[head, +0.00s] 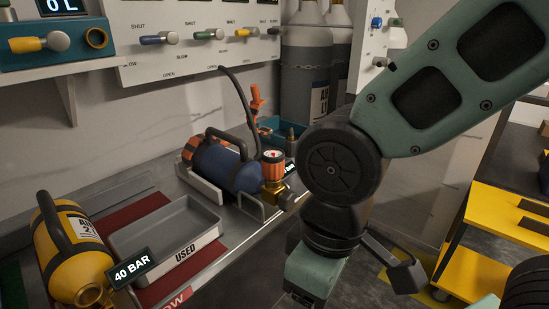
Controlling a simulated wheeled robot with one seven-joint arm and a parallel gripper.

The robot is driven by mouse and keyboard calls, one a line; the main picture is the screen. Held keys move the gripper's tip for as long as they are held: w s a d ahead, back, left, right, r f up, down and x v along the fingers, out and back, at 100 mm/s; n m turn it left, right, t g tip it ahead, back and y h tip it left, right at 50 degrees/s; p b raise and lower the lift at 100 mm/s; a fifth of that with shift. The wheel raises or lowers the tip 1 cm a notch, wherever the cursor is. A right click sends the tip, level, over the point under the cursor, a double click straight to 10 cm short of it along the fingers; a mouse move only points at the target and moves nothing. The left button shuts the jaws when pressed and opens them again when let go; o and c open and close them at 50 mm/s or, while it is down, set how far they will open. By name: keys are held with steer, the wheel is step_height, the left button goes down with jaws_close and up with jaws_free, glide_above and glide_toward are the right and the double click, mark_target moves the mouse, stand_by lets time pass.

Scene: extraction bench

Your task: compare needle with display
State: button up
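A small round gauge (273,156) with a white face and orange rim sits on the brass valve of a dark blue cylinder (232,168). The cylinder lies on its side in a grey cradle on the bench. The gauge's needle is too small to read. A small dark display (289,169) is beside the gauge, partly hidden by it and my arm; only the end of its text shows. Another display (133,267) reads "40 BAR" in front of the grey tray, near a yellow cylinder (72,250).
A grey tray (168,229) marked "USED" stands on a red mat. A black hose with an orange fitting (256,98) hangs behind the blue cylinder. Valve panels (200,45) are on the wall. Tall grey cylinders (307,62) stand behind. A yellow shelf cart (500,220) is at right.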

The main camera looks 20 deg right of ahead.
stand_by(0.9)
step_height(320, 180, up, 11)
steer(key=p, duration=1.1)
steer(key=shift+r, duration=0.15)
